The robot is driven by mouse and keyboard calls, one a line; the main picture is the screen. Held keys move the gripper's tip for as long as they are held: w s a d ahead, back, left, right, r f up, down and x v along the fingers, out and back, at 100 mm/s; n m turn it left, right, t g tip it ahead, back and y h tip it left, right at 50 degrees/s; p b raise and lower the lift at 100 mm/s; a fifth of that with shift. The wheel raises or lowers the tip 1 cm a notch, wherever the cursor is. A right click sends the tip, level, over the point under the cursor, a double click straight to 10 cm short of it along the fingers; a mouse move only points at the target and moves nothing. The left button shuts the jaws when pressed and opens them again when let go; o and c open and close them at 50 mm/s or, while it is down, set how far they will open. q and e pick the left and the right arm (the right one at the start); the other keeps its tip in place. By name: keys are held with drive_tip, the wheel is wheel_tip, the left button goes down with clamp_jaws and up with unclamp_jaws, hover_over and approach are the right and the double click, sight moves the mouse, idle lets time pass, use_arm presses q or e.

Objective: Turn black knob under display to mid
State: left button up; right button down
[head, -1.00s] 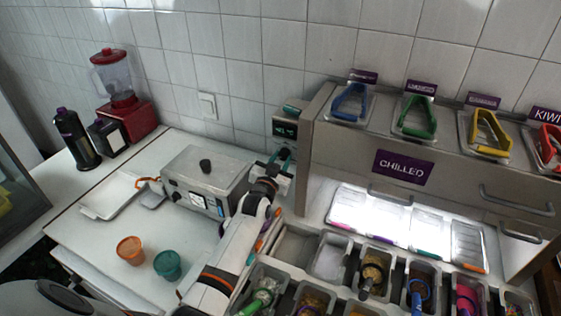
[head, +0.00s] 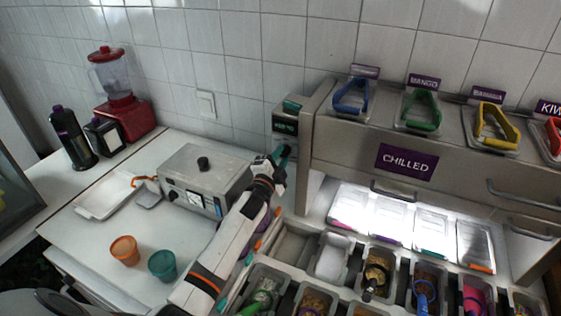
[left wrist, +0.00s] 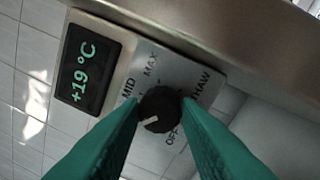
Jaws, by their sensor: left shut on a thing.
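The black knob (left wrist: 160,109) sits below the display (left wrist: 87,70), which reads +19 °C, in the left wrist view. MAX, MID, THAW and a partly hidden OFF label surround it. Its white pointer mark faces lower left, away from the MID label (left wrist: 129,84). My left gripper (left wrist: 160,112) has its green fingers on both sides of the knob and is shut on it. In the head view the left gripper (head: 283,155) is at the panel just under the display (head: 285,128); the knob is hidden there. My right gripper is not in view.
The chilled cabinet (head: 345,150) stands right of the panel. A grey machine (head: 203,180) with a knob on top is left of my arm. An orange cup (head: 125,250) and a teal cup (head: 163,265) stand on the counter. Topping bins (head: 380,275) fill the lower right.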

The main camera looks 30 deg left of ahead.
use_arm(q)
drive_tip(key=m+b, duration=0.1)
drive_tip(key=m, duration=0.4)
drive_tip(key=shift+f+h, duration=0.15)
drive_tip(key=shift+h, duration=0.15)
drive_tip(key=m+b, duration=0.1)
drive_tip(key=m, duration=0.4)
drive_tip(key=shift+a+m+h, duration=0.1)
drive_tip(key=shift+m+h, duration=0.2)
drive_tip(key=shift+m, duration=0.1)
drive_tip(key=o, duration=1)
drive_tip(key=shift+c, duration=0.2)
drive_tip(key=s+b, duration=0.2)
drive_tip(key=s, duration=1)
drive_tip(key=shift+f+b, duration=0.3)
drive_tip(key=shift+f, duration=0.1)
